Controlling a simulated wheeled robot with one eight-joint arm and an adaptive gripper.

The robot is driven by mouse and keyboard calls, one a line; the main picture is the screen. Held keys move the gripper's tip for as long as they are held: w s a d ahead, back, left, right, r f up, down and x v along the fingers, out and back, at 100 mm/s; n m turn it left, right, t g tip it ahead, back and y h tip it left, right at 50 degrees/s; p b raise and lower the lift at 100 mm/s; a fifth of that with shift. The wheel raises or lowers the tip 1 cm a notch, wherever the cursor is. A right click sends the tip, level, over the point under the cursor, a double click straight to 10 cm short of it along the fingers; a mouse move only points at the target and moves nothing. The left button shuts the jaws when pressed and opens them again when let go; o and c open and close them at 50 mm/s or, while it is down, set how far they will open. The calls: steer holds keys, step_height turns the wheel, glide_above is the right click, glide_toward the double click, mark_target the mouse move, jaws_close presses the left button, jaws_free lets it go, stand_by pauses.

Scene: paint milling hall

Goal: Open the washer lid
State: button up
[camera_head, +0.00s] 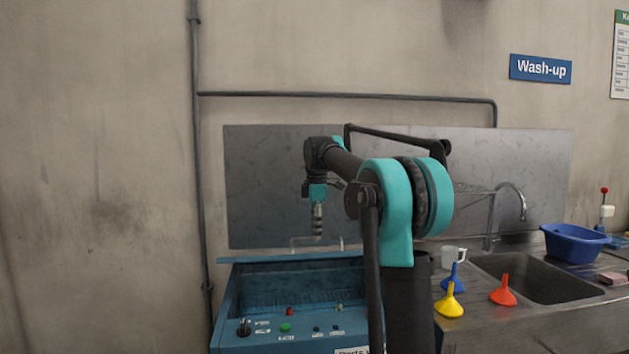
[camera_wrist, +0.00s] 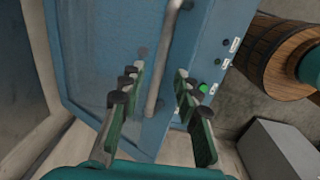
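The blue washer (camera_head: 228,312) stands at the lower middle of the head view. Its lid (camera_head: 270,259) shows nearly edge-on, with a dark band below it; I cannot tell how far it is raised. A light grey bar handle (camera_head: 301,239) stands above the lid edge. In the wrist view the handle (camera_wrist: 156,92) runs across the blue lid (camera_wrist: 95,60). My gripper (camera_head: 317,234) points down just above the handle. Its fingers (camera_wrist: 160,72) are apart, with the bar between them in the picture; whether they reach around it is unclear.
The washer's front panel bears a green button (camera_head: 285,327) and a red knob (camera_head: 290,311). To the right are a sink (camera_head: 540,285), a white mug (camera_head: 453,255), funnels (camera_head: 449,303) and a blue basin (camera_head: 572,245). A wooden barrel (camera_wrist: 265,60) shows in the wrist view.

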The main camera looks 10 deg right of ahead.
steer(key=w+r, duration=0.3)
steer(key=r, duration=1.3)
steer(key=shift+w, duration=0.4)
stand_by(0.8)
